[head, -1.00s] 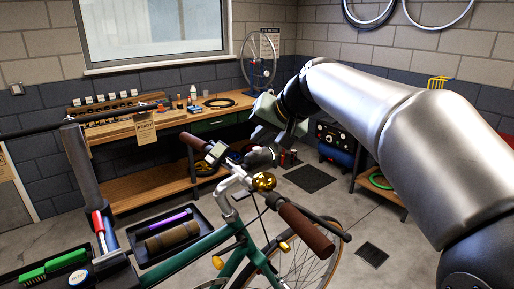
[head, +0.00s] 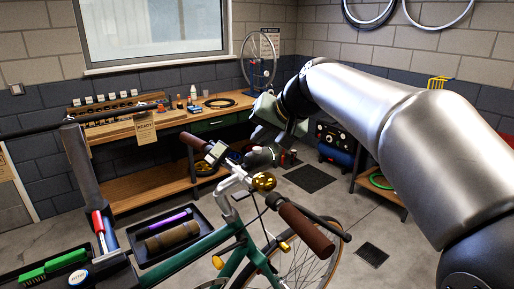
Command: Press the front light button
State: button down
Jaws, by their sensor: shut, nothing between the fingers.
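The green bicycle (head: 205,246) is held in the foreground, with its handlebar crossing the middle of the head view. A small device with a pale screen (head: 216,152) sits on the bar by the left brown grip. My gripper (head: 251,158) is shut and empty. It reaches down from the upper right, close behind the handlebar and just right of the screen device. A dark part lies between them, and I cannot tell whether it is the front light. I cannot make out the light's button or any contact with it.
A brass bell (head: 264,181) and the right brown grip (head: 306,229) are close below my gripper. A wooden workbench (head: 175,123) with small items stands behind. A black tool tray (head: 166,238) lies at the lower left. Open floor shows at the right.

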jog(key=shift+f+b, duration=0.4)
jog(key=shift+f, duration=0.1)
dwell(0.4)
jog(key=shift+r+p, duration=0.35)
jog(key=shift+r, duration=0.15)
notch_tip(320, 180, up, 6)
jog(key=p, duration=0.4)
jog(key=shift+p, duration=0.35)
dwell(0.4)
